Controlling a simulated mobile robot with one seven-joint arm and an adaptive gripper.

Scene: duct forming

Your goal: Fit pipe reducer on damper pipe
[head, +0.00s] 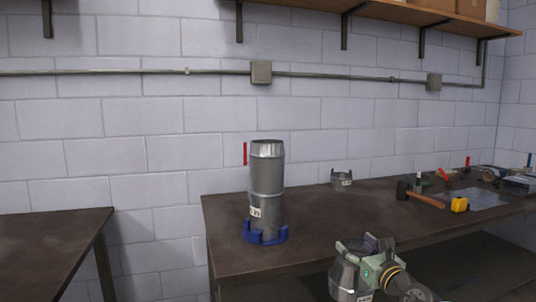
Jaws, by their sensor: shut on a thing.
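The damper pipe (266,190) is a tall grey metal pipe with a red handle (245,153) at its upper left. It stands upright in a blue holder (265,235) near the left end of the workbench, and its top end is free. My gripper (360,250) is at the lower right, in front of the bench's front edge and apart from the pipe. It is shut on a shiny metal piece, which looks like the pipe reducer (344,277). The lower part of that piece is cut off by the picture's bottom edge.
The workbench (310,215) has bare room right of the pipe. A short labelled metal fitting (342,179) stands at the back. A hammer (424,198), a yellow tape measure (459,204) and other tools lie to the right. A second table (45,245) is at left, across a gap.

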